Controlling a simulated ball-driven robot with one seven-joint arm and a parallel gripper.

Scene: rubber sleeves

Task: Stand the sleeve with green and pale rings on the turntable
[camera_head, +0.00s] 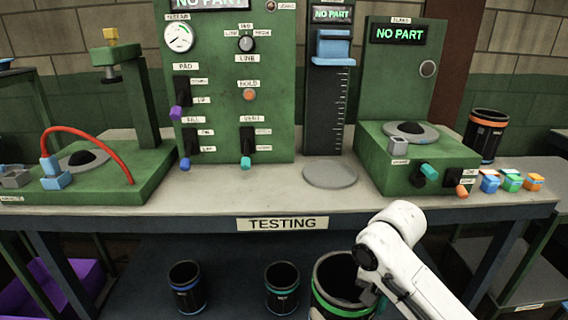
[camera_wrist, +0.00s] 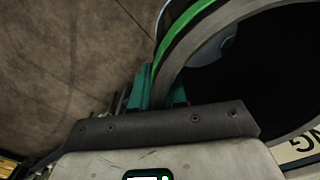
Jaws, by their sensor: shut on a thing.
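The sleeve (camera_head: 322,300) is a wide black tube with a green ring, in front of the bench's front edge in the head view. In the wrist view its green ring (camera_wrist: 185,30) and a pale grey band beside it curve around a dark opening. My gripper (camera_head: 372,292) is shut on the sleeve's wall; its teal fingers (camera_wrist: 162,88) show at the rim in the wrist view. The right machine has a grey disc (camera_head: 429,132) with a black dome, and a bare round grey plate (camera_head: 330,174) lies under the scale column. I cannot tell which is the turntable.
A black container with an orange ring (camera_head: 485,136) stands at the bench's right. Small coloured blocks (camera_head: 511,182) lie near it. Two black containers, blue-ringed (camera_head: 187,287) and teal-ringed (camera_head: 282,287), stand below the bench. The left press has a red hose (camera_head: 108,150). Levers stick out of the machines.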

